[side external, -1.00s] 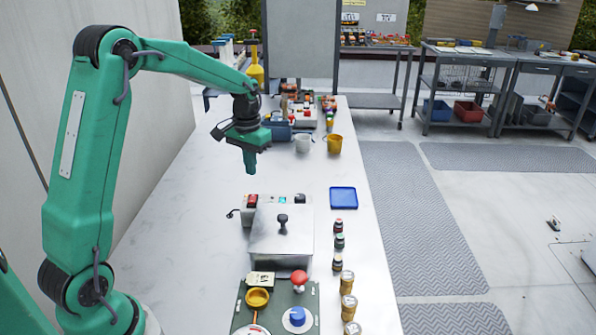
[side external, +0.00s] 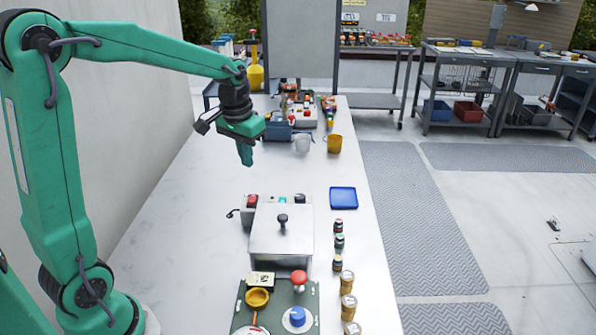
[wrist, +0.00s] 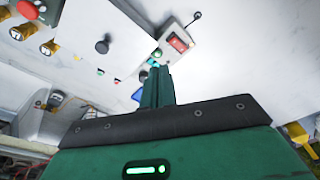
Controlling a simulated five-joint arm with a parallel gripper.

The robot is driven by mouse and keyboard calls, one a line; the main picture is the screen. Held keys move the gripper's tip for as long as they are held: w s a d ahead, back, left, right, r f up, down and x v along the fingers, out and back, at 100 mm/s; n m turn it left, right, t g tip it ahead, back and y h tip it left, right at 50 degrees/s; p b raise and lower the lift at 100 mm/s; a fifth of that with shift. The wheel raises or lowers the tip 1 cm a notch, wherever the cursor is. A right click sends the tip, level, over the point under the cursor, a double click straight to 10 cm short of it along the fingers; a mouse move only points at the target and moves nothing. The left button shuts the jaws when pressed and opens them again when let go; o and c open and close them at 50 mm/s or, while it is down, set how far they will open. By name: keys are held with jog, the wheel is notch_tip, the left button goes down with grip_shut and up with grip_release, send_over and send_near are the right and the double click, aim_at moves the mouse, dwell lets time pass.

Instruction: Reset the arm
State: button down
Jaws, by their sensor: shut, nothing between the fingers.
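My gripper (side external: 246,155) hangs above the white table (side external: 185,215), pointing down, in the side external view. Its fingers are together and hold nothing. It is behind and a little left of the metal box with a dark knob (side external: 282,232), well above the tabletop. In the wrist view the closed green fingers (wrist: 156,85) show at the middle, with a red switch (wrist: 178,42) beyond them.
A blue tray (side external: 343,198) lies right of the box. Several small jars (side external: 338,242) stand in a row near the right edge. A green panel (side external: 310,300) with a red button is in front. A yellow cup (side external: 334,144) and a pale cup (side external: 302,143) stand behind. The table's left side is clear.

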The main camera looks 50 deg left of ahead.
jog(key=s+d+r+m+t, duration=0.1)
jog(key=s+d+r+t, duration=0.1)
jog(key=s+d, duration=0.3)
jog(key=s+d+r+m+t, duration=0.1)
jog(key=s+d, duration=0.4)
jog(key=s, duration=0.7)
jog(key=shift+s+r+t, duration=0.2)
jog(key=shift+r+t, duration=0.2)
jog(key=shift+t, duration=0.1)
jog(key=c, duration=2.1)
grip_release()
